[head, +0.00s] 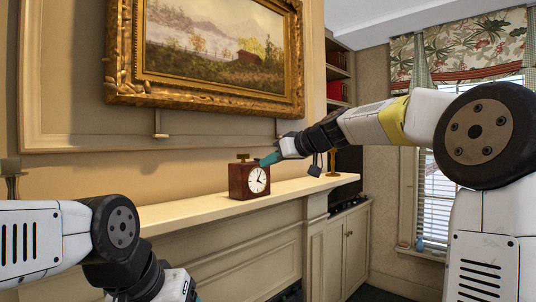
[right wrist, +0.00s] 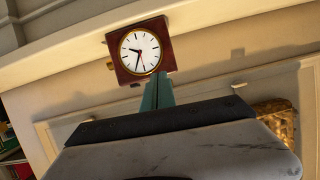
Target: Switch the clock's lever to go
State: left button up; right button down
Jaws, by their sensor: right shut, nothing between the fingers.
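The clock (head: 238,181) is a dark red-brown box with a white round dial, upright on the mantel shelf. A brass T-shaped piece (head: 243,157) stands on its top. My right gripper (head: 265,160) has teal fingers, shut and empty, at the clock's top right corner. In the right wrist view the clock (right wrist: 168,58) appears turned over, with the shut fingers (right wrist: 157,80) reaching its edge. Small brass bits show at its side (right wrist: 110,65) and beside the fingertips; I cannot tell which is the lever, or whether the fingers touch it. My left gripper is almost wholly below the head frame.
The cream mantel shelf (head: 190,209) is bare to the clock's left. A gold-framed painting (head: 210,95) hangs above. A brass stand (head: 333,163) and a dark padlock-like object (head: 315,166) are to the right. A candlestick-like item (head: 11,180) stands at far left.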

jog(key=w+d+r+t+y, duration=0.1)
jog(key=w+d+r+y, duration=0.1)
jog(key=w+d+r, duration=0.2)
notch_tip(320, 180, up, 3)
jog(key=shift+w+d+n+t, duration=0.3)
jog(key=shift+d+t, duration=0.1)
jog(key=shift+d, duration=0.4)
send_over(258, 159)
jog(key=d, duration=0.2)
jog(key=shift+s+f, duration=0.45)
jog(key=shift+f, duration=0.1)
jog(key=f, duration=0.2)
jog(key=shift+w+a+f, duration=0.1)
jog(key=shift+w+f, duration=0.15)
jog(key=shift+f, duration=0.15)
jog(key=shift+a+f, duration=0.15)
jog(key=shift+f, duration=0.5)
jog(key=shift+w+a, duration=0.1)
